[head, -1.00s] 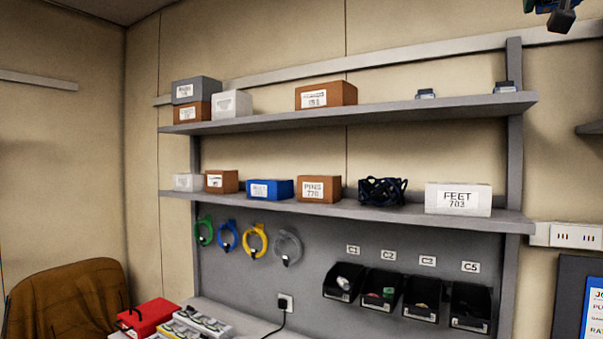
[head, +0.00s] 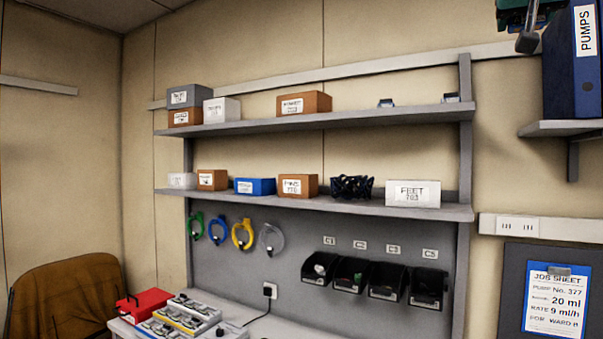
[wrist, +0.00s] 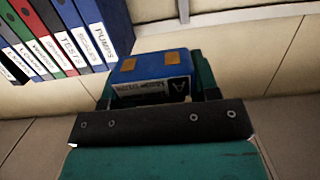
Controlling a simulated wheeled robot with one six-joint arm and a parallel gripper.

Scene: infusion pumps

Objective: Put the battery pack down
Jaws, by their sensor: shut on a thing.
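The battery pack (wrist: 148,68) is a blue block with two gold contacts and a white label with a black A, seen in the wrist view. My gripper (wrist: 155,92) is shut on it, with a teal finger and a dark bar in front of the pack. The pack's lower part is hidden behind the bar. In the head view only a teal and dark part of my gripper (head: 525,22) shows at the top right edge, and I cannot make out the pack there.
Boxes stand on the upper shelf (head: 345,118) and lower shelf (head: 340,205); two small dark blocks sit at the upper right. Black bins (head: 388,281) hang below. A PUMPS binder (head: 572,70) stands at right, above a job sheet (head: 556,302). The bench holds a red case (head: 143,304).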

